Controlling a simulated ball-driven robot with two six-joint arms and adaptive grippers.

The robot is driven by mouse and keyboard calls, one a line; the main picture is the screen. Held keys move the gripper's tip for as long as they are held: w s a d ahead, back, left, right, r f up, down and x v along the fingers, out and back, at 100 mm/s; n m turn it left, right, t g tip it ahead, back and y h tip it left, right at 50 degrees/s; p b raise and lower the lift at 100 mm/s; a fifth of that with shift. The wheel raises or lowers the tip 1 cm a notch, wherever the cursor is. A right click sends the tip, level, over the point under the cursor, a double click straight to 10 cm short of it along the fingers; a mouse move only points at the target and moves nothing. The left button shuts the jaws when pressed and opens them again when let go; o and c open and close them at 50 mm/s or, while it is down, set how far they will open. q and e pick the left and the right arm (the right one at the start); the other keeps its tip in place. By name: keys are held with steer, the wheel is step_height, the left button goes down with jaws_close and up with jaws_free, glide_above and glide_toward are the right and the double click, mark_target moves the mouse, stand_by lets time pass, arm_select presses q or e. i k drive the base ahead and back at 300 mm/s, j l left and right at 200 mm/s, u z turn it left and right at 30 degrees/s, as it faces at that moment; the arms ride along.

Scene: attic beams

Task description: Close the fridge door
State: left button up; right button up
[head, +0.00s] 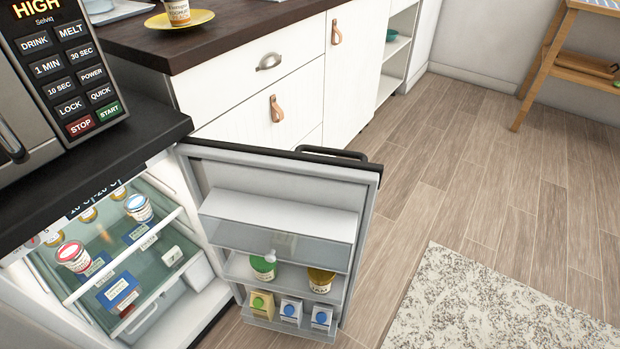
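The fridge (185,318) stands at the lower left under a dark counter, with its inside in view. Its door (278,209) is wide open, swung out to the right, with the inner side facing me. A black handle (331,153) is on the top outer side of the door. The door shelves hold a green-lidded jar (264,265), a yellow jar (321,280) and several small cartons (290,311). Several tubs, such as a red-lidded one (72,256), stand on the fridge shelves. Neither of my grippers is in view.
A microwave (60,75) sits on the dark counter above the fridge. White cabinets (246,112) with leather pulls stand behind the door. Wooden floor (480,190) is clear to the right. A speckled rug (480,305) lies at lower right, and a wooden stand (545,65) is at upper right.

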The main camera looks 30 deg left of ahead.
mark_target(240, 192)
steer(key=l+z, duration=0.3)
steer(key=i+l+z, duration=0.1)
steer(key=l+z, duration=0.2)
steer(key=i+l, duration=0.8)
steer(key=i+u, duration=0.6)
steer(key=u, duration=0.2)
steer(key=i+u, duration=0.35)
steer(key=i+l+u, duration=0.15)
steer(key=u, duration=0.25)
steer(key=i+u, duration=0.15)
steer(key=u, duration=0.3)
steer(key=i+u, duration=0.2)
steer(key=u, duration=0.3)
steer(key=i+l+u, duration=0.1)
steer(key=u, duration=0.35)
steer(key=i+l+u, duration=0.15)
steer(key=u, duration=0.35)
steer(key=i+l+u, duration=0.1)
steer(key=u, duration=0.35)
steer(key=l+u, duration=0.35)
steer(key=u, duration=0.15)
steer(key=i+l+u, duration=0.25)
steer(key=l+u, duration=0.3)
steer(key=i+l, duration=0.05)
steer(key=l, duration=0.05)
